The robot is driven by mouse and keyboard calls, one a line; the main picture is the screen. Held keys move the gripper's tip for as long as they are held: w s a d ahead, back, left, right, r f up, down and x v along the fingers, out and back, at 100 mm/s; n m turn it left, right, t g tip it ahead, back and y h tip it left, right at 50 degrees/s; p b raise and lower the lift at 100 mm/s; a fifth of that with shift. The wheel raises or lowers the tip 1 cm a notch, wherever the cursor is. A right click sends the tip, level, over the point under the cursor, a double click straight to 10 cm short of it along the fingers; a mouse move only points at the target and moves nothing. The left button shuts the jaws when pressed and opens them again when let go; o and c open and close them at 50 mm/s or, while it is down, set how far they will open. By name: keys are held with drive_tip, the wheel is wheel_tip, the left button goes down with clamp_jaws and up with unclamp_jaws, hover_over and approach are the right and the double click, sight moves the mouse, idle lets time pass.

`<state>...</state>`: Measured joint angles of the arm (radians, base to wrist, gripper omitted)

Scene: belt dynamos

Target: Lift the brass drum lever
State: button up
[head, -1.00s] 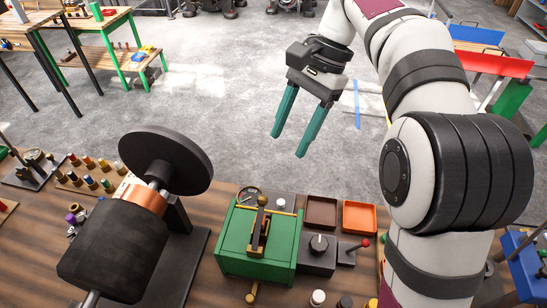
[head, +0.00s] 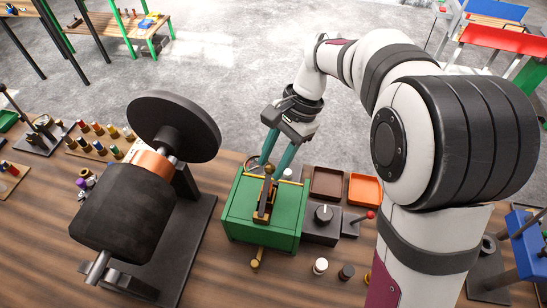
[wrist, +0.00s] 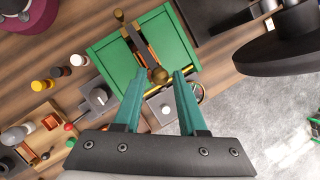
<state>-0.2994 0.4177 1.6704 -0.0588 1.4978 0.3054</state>
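A green box (head: 238,215) stands on the wooden bench, with a dark slotted brass-edged mount on top. In the wrist view the fingers (wrist: 160,80) stand apart on either side of the knob. I cannot tell whether they touch it.
Left of the box stands a dark drum machine with a copper band (head: 151,164) and a big black disc (head: 190,125). Right of the box are a dial box (head: 323,215), a brown tray (head: 327,184), an orange tray (head: 365,190) and a red-knobbed lever (head: 370,215).

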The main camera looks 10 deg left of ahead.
clamp_jaws()
idle(1.1)
